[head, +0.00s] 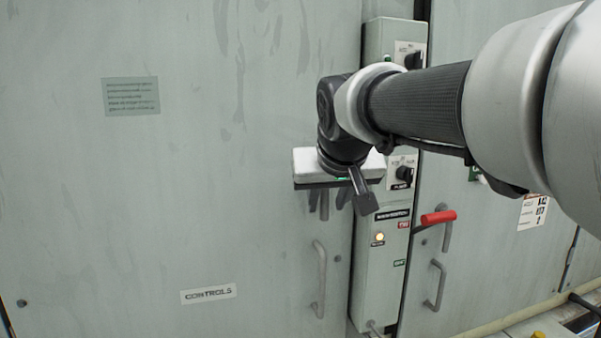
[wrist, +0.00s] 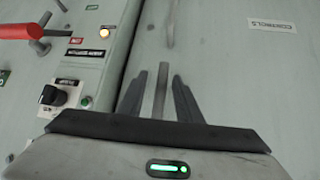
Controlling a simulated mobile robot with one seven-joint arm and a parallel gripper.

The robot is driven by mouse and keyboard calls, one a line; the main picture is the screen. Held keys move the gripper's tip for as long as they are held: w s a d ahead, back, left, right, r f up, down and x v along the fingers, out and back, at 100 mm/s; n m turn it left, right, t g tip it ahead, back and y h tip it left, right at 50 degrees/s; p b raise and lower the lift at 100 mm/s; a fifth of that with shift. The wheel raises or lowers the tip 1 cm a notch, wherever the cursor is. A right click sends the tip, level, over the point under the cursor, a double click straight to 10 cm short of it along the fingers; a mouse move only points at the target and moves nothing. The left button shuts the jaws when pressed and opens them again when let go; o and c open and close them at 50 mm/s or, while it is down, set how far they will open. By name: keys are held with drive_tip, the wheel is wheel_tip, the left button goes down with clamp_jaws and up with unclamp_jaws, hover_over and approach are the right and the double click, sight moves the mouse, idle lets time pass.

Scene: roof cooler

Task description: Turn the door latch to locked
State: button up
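The door latch is a plain grey bar (wrist: 160,92) on the pale green door, seen in the wrist view between my two dark fingers. In the head view the bar (head: 324,206) hangs below my gripper's body, partly hidden by it. My gripper (wrist: 158,78) is open, with one finger on each side of the bar and a gap visible on both sides. In the head view my gripper (head: 329,203) is at the door's right edge, beside the control column. I cannot tell how deep the fingers reach along the bar. The latch's pivot is hidden.
A narrow control column (head: 380,265) with dark knobs and a lit lamp (head: 379,237) stands right of the latch. A red-handled lever (head: 438,217) sticks out farther right. A curved pull handle (head: 320,280) is below my gripper.

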drive_tip(key=v, duration=1.5)
drive_tip(key=shift+s+r, duration=0.15)
drive_tip(key=shift+s, duration=0.15)
drive_tip(key=s+d+f+g+p, duration=0.1)
drive_tip(key=s+d+f+p, duration=0.1)
drive_tip(key=s+f, duration=0.2)
drive_tip(key=s+d+f+g+p, duration=0.1)
drive_tip(key=s+d+f, duration=0.2)
drive_tip(key=f, duration=0.7)
drive_tip(key=s+d+f+m+g+p, duration=0.1)
drive_tip(key=s+d+f+p, duration=0.1)
drive_tip(key=s+f, duration=0.3)
drive_tip(key=shift+d+f+p, duration=0.3)
drive_tip(key=shift+f+p, duration=0.05)
drive_tip(key=shift+f, duration=0.65)
drive_tip(key=shift+s, duration=0.15)
